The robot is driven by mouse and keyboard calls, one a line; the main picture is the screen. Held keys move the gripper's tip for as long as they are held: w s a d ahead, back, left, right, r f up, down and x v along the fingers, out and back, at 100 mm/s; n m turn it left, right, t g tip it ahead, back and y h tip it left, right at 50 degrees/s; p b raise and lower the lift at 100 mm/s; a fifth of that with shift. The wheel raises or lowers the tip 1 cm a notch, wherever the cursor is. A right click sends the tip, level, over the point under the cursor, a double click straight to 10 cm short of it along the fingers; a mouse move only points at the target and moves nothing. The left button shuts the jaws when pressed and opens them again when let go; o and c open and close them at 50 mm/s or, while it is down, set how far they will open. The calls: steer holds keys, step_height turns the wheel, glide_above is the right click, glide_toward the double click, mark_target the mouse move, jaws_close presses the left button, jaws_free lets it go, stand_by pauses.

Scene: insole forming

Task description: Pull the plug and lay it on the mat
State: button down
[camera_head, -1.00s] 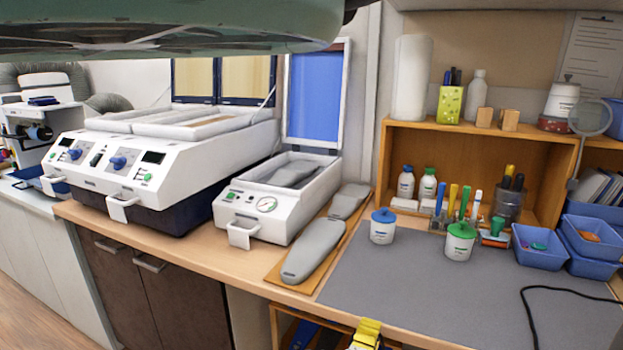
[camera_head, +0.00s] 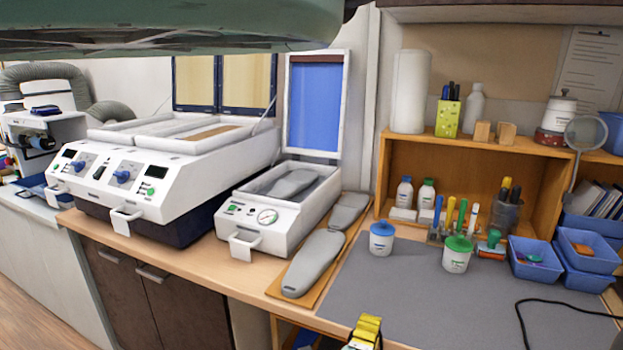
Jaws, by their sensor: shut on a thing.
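What looks like the yellow and dark end of my gripper (camera_head: 367,332) shows at the bottom edge, in front of the bench's front edge. It is shut, and most of it is cut off by the picture. The plug in its jaws cannot be made out in this view. The grey mat (camera_head: 420,290) lies flat on the bench to the right of centre, above and right of my gripper. A black cord (camera_head: 545,302) curves over the mat's right part and runs out of the picture.
A jar with a blue lid (camera_head: 382,240) and one with a green lid (camera_head: 457,255) stand on the mat's back part. Grey insole forms (camera_head: 315,262) lie on a board left of it. Blue bins (camera_head: 535,268) stand at right. The mat's front middle is clear.

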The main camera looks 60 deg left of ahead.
steer(key=shift+w+d+b, duration=0.4)
steer(key=shift+w+b, duration=1.7)
steer(key=shift+w, duration=1.9)
steer(key=shift+w+d+b, duration=0.35)
steer(key=shift+w+b, duration=1.7)
steer(key=shift+w, duration=1.9)
steer(key=shift+w+d+b, duration=0.4)
steer(key=shift+w+b, duration=1.7)
steer(key=shift+w, duration=1.9)
steer(key=shift+w+f+b, duration=0.1)
steer(key=shift+w+b, duration=0.3)
steer(key=shift+w, duration=0.5)
steer(key=shift+w+d+b, duration=0.15)
steer(key=shift+w+b, duration=0.25)
steer(key=shift+w, duration=0.7)
steer(key=shift+w+d+b, duration=0.1)
steer(key=shift+w+b, duration=0.3)
steer(key=shift+w, duration=0.65)
steer(key=shift+f+b, duration=0.35)
steer(key=shift+b, duration=0.05)
steer(key=shift+f+b, duration=1)
steer(key=shift+f, duration=0.05)
steer(key=shift+f+b, duration=0.3)
steer(key=shift+f, duration=0.05)
